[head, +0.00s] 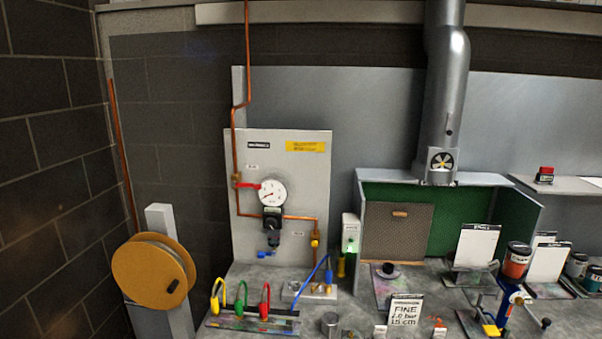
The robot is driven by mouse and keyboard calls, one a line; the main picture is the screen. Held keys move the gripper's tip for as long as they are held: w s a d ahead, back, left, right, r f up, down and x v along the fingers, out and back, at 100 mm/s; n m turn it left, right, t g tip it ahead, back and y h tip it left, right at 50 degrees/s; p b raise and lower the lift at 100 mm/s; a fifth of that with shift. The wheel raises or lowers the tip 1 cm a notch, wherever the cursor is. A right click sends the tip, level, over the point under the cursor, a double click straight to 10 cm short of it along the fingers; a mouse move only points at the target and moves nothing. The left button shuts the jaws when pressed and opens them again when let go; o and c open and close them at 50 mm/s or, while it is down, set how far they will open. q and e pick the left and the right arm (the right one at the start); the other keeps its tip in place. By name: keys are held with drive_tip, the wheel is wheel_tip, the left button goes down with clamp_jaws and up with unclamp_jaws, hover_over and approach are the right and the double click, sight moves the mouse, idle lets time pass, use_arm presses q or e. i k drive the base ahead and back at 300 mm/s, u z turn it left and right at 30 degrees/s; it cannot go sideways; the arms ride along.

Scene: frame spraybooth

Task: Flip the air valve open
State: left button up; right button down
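The likely air valve, with a red lever (248,184), sits on the vertical copper pipe (236,150) at the left of a grey wall panel (290,170). Its lever points right, across the pipe, toward a round white gauge (272,192). Under the gauge is a black regulator (272,217) with a small blue piece (265,254) below it. A yellow fitting (315,241) is on the lower right pipe. The small labels on the panel are too small to read. Neither of my grippers shows in the head view.
A hose reel (153,272) stands at left. Below the panel is a rack (253,322) with yellow, green and red hose ends. A blue hose (318,270) rises beside it. A box with a green light (350,240) and a green-lined booth (465,205) are at right.

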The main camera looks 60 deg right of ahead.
sight(255, 186)
drive_tip(key=z, duration=0.95)
drive_tip(key=i, duration=0.85)
drive_tip(key=z, duration=0.8)
